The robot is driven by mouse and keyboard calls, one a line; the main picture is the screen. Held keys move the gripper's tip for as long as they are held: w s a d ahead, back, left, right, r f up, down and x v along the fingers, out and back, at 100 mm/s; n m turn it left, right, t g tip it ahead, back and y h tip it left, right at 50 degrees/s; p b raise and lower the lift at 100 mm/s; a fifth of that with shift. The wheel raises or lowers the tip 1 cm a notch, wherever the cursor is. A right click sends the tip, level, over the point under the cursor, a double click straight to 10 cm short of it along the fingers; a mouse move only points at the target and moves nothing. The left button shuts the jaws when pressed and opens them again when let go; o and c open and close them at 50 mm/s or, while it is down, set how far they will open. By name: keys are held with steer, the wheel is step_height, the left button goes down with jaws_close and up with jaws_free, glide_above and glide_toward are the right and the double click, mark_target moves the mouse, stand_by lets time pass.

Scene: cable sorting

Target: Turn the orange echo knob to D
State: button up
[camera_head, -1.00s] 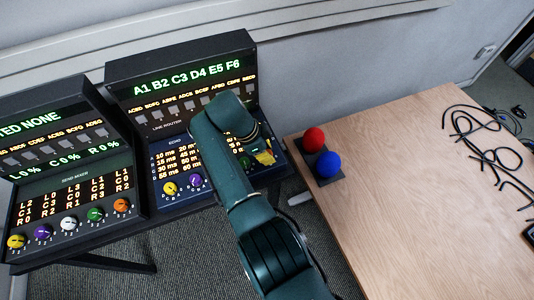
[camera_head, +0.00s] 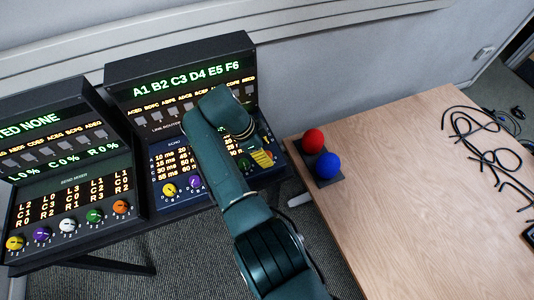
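The echo panel (camera_head: 172,158) is the blue lower face of the right console. A yellow knob (camera_head: 169,190) and a purple knob (camera_head: 195,182) show at its left, and a green knob (camera_head: 243,163) shows to the right of my arm.
The left console (camera_head: 75,190) has its own row of knobs, including an orange one (camera_head: 120,207). The table's middle is clear.

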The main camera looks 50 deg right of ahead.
steer(key=v, duration=0.9)
steer(key=shift+r, duration=0.3)
steer(key=shift+w+a, duration=0.1)
